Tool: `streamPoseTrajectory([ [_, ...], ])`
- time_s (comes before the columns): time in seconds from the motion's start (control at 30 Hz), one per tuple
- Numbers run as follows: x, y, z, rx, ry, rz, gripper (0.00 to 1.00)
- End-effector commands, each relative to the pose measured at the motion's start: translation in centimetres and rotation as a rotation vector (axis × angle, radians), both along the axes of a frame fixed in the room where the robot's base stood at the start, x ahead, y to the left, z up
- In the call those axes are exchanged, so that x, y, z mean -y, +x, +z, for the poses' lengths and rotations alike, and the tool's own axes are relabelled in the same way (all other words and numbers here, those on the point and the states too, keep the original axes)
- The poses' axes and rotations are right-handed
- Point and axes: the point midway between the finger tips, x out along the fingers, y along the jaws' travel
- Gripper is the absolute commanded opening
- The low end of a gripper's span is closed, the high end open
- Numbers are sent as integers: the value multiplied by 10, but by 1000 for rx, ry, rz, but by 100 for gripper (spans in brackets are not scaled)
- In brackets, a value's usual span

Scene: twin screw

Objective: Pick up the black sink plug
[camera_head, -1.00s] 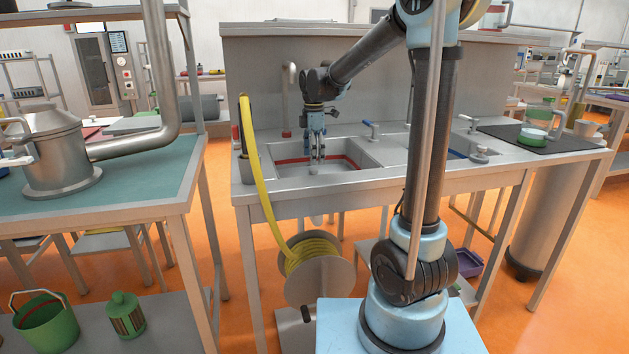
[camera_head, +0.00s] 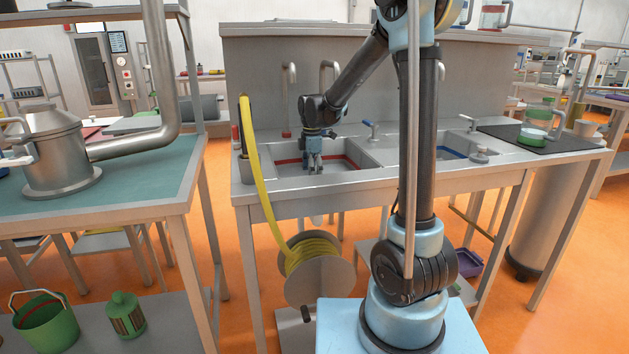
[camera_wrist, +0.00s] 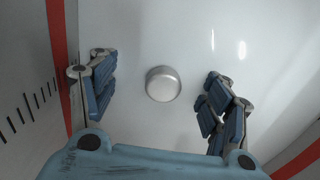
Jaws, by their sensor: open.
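My gripper (camera_head: 314,171) points down inside the left sink basin, which has a red band around its wall (camera_head: 352,162). In the wrist view my gripper (camera_wrist: 160,98) is open, with its two blue fingers apart and nothing between them. A round silver-grey disc (camera_wrist: 163,84) lies on the pale basin floor, between and below the fingers, apart from both. I cannot tell whether it is a drain or a plug. No plainly black plug shows in either view.
The basin wall with its red band (camera_wrist: 58,45) and dark tick marks is close on the left. Two taps (camera_head: 289,90) stand behind the sink. A yellow hose (camera_head: 262,190) hangs over the counter's left end. A right basin with a blue band (camera_head: 452,154) adjoins.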

Motion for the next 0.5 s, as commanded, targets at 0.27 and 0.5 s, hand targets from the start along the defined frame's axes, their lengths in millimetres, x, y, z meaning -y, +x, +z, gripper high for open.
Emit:
streamPoseTrajectory([
  [0.27,0,0,0,0,0,0,28],
  [0.5,-1,0,0,0,0,1,22],
])
